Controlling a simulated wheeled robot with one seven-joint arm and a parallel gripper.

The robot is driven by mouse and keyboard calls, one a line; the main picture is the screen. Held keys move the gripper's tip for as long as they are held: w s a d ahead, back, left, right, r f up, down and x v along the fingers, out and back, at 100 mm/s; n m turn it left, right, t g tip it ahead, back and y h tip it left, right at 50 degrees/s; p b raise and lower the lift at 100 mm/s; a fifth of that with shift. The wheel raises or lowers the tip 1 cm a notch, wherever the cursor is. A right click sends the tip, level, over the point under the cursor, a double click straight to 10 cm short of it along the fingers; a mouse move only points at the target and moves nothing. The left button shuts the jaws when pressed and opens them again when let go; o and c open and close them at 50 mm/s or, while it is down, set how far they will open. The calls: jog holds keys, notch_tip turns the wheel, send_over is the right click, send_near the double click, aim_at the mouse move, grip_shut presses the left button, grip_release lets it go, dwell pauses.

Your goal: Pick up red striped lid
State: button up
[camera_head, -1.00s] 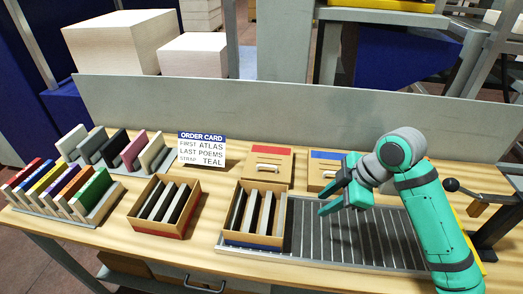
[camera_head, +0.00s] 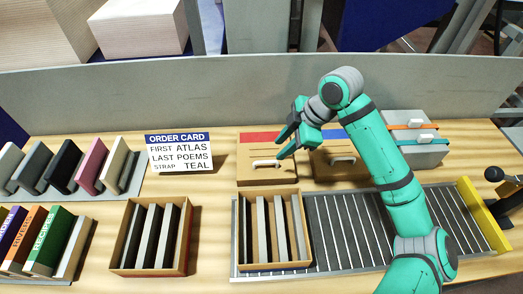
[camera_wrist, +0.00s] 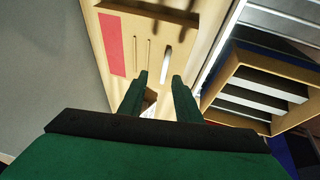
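The red striped lid (camera_head: 255,177) is a flat tan board with a red band along its far edge and a pale handle. It lies on the table behind the conveyor. In the wrist view the lid (camera_wrist: 130,72) is ahead of my fingers, with its red band on the left and its handle and two slots to the right. My gripper (camera_head: 281,144) is over the lid's right part in the head view. In the wrist view my gripper (camera_wrist: 160,80) has its fingers spread with a gap between them and nothing held. I cannot tell how high above the lid they are.
A blue striped lid (camera_head: 330,168) lies just right, partly behind my arm. An open box with dividers (camera_head: 242,262) stands on the conveyor (camera_head: 345,250) in front of the lid. Another divided box (camera_head: 150,268) stands left. The order card (camera_head: 180,152) stands left of the lid.

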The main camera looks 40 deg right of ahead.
aim_at(273, 162)
jog(key=shift+a+f, duration=0.15)
jog(key=shift+f, duration=0.75)
jog(key=shift+w+a+f, duration=0.15)
jog(key=shift+a+f, duration=0.1)
jog(key=shift+f, duration=0.2)
jog(key=shift+s+x, duration=0.2)
jog(key=shift+x, duration=2.1)
grip_shut()
